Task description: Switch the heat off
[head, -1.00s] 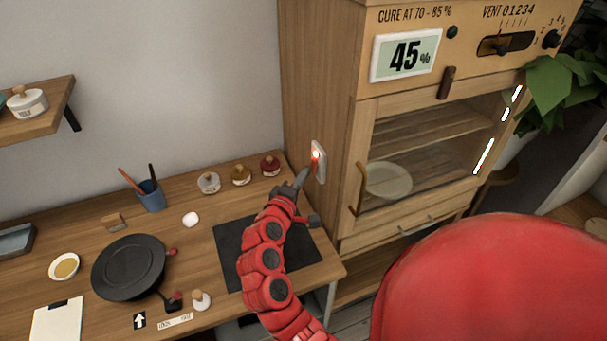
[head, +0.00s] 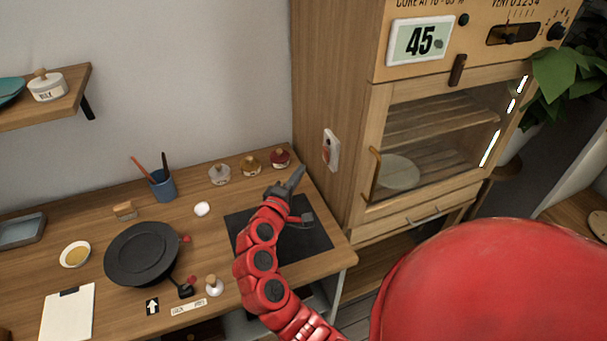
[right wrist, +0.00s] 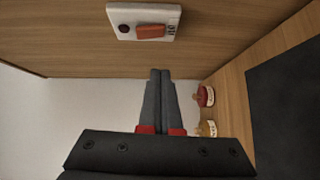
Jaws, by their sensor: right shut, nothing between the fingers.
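A white switch plate (head: 331,151) with a red-orange rocker is fixed to the wooden side of the cabinet. Its small lamp is dark. In the right wrist view the switch plate (right wrist: 144,21) is at the top, with a dark round lamp beside the orange rocker. My right gripper (head: 298,176) is shut and empty, below and left of the switch, apart from it. Its two dark fingers (right wrist: 160,75) lie together in the right wrist view, pointing towards the cabinet side. My left gripper is out of view.
The cabinet (head: 440,120) has a glass door and a display reading 45.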

